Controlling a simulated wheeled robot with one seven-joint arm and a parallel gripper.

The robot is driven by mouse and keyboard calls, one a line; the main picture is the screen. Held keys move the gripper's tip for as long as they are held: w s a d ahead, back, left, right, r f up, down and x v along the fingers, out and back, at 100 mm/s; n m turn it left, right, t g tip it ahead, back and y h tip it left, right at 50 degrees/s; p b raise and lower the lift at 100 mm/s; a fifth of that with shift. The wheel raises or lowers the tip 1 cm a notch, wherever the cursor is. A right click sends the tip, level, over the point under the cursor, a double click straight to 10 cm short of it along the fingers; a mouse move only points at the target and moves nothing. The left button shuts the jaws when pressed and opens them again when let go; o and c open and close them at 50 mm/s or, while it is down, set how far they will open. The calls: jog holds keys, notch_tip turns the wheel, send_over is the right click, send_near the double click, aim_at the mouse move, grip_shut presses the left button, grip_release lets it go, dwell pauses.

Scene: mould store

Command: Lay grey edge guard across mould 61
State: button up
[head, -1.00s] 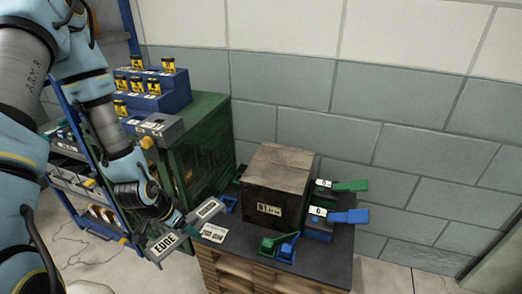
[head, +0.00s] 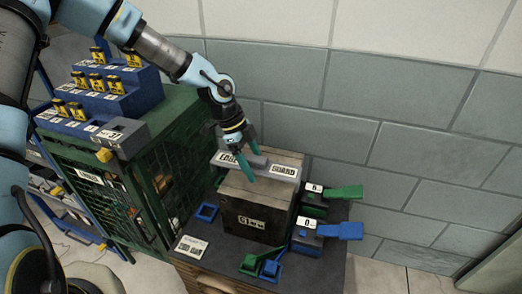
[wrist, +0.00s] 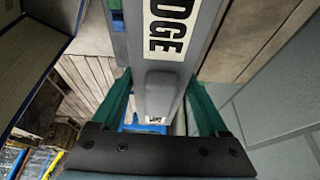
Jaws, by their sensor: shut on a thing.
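The grey edge guard (head: 285,172), a long bar with white labels, lies level over the top of mould 61 (head: 265,208), running left to right. Mould 61 is a dark wooden block with a plate on its front. My gripper (head: 251,167) is above the mould, shut on the guard's middle. In the wrist view the teal jaws of my gripper (wrist: 160,105) stand either side of the guard's raised grip, with the guard (wrist: 160,50) running away from me. Whether the guard's underside touches the mould I cannot tell.
Mould 61 stands on a dark-topped bench (head: 335,265). Blue and green clamps (head: 345,231) sit to its right and at its front. A printed card (head: 191,246) lies at front left. A green mesh cabinet (head: 150,180) with a blue stepped rack (head: 110,95) stands left.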

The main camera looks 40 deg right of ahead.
jog(key=shift+w+d+f, duration=0.1)
jog(key=shift+w+d, duration=0.1)
jog(key=shift+d, duration=0.2)
jog(key=shift+f+b, duration=2.7)
jog(key=shift+f, duration=0.2)
jog(key=shift+s+a+r+p, duration=0.1)
jog(key=shift+s+r+p, duration=0.2)
jog(key=shift+p, duration=0.25)
jog(key=shift+s+r+p, duration=0.15)
jog(key=shift+s+p, duration=0.15)
jog(key=shift+p, duration=0.65)
jog(key=shift+w+f+p, duration=0.4)
jog(key=shift+w+p, duration=0.05)
jog(key=shift+w, duration=0.25)
